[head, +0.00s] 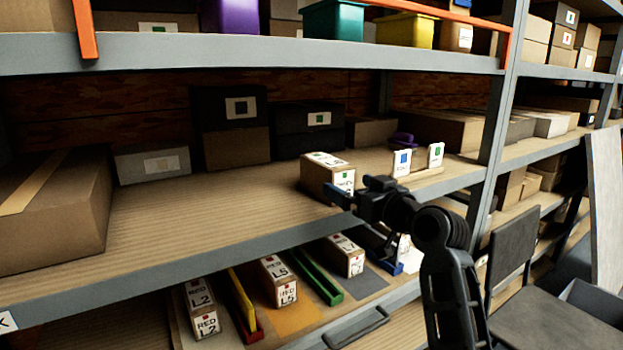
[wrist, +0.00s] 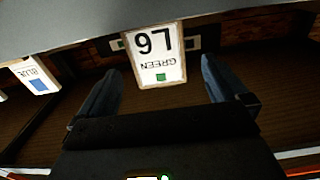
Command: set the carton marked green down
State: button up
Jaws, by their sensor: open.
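The carton marked green (head: 324,171) is a small brown box with white labels on the middle shelf, near its front edge. In the wrist view the carton (wrist: 155,58) reads GREEN L6 upside down with a green square. My gripper (head: 347,192) is at the carton's front side. In the wrist view my gripper (wrist: 161,78) has its two blue fingers spread apart, one on each side of the carton, with visible gaps. The carton appears to rest on the shelf. Its underside is hidden.
A blue-marked card (head: 402,163) and a green-marked card (head: 436,155) stand right of the carton. Dark boxes (head: 308,130) stand behind. A large brown box (head: 50,215) is at left. Shelf boards between are clear. Below, a drawer holds red-marked cartons (head: 279,281) and coloured dividers.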

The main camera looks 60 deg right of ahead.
aim_at(332, 163)
jog(key=shift+p+x, duration=0.3)
jog(key=shift+x, duration=0.9)
jog(key=p+x, duration=0.1)
jog(key=x, duration=0.4)
jog(key=shift+w+d+f+p, duration=0.1)
jog(key=shift+w+d+p, duration=0.1)
jog(key=shift+d+p, duration=0.15)
jog(key=c, duration=1.7)
grip_shut()
jog(key=shift+a+r, duration=0.1)
jog(key=shift+r, duration=2.15)
jog(key=s+d+r+b, duration=0.2)
jog(key=s+d+r, duration=0.3)
jog(key=s, duration=0.5)
jog(key=shift+s+d+r, duration=0.2)
jog(key=shift+d+r, duration=0.05)
jog(key=shift+r, duration=0.6)
